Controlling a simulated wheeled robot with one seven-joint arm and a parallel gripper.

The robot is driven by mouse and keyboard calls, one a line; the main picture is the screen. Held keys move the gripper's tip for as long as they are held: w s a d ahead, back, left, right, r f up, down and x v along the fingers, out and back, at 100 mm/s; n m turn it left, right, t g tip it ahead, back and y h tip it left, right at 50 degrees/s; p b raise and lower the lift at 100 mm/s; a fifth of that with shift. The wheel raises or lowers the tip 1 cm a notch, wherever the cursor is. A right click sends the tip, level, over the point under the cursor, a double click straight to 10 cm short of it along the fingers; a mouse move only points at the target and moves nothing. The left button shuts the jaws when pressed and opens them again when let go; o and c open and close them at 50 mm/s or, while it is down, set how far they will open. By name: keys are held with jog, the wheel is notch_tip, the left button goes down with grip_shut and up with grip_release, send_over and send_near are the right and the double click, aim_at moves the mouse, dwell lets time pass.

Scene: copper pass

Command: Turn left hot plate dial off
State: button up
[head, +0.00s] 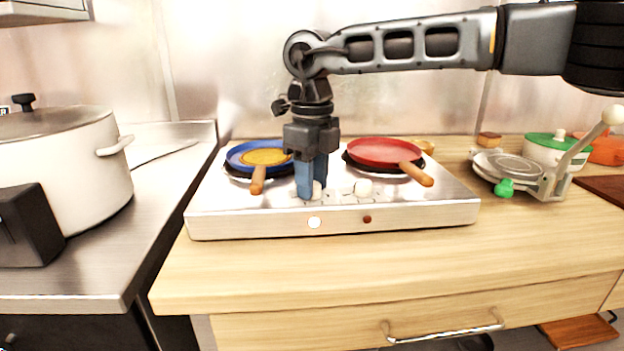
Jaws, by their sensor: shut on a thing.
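The hot plate (210,214) is a silver double unit on the wooden counter. My gripper (311,190) points straight down at its top, with blue fingers shut on the left dial (318,190). The fingers hide much of this white knob, so its angle cannot be told. The white right dial (363,187) stands free just to the right. On the front face, the left lamp (314,222) looks bright white and the right lamp (367,219) is dark red.
A blue pan with orange inside (240,165) and a red pan (383,153) sit on the burners, handles pointing forward. A big white pot (75,160) stands at left. A press-like device (520,170) and a green-lidded pot (550,150) stand at right. The counter front is clear.

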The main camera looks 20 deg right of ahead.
jog(key=m, duration=0.7)
jog(key=shift+b, duration=0.35)
jog(key=m+b, duration=0.1)
jog(key=m, duration=0.6)
jog(key=shift+m, duration=0.3)
jog(key=o, duration=1)
jog(key=shift+o, duration=0.2)
jog(key=shift+r, duration=0.1)
notch_tip(320, 180, up, 8)
jog(key=shift+f, duration=0.2)
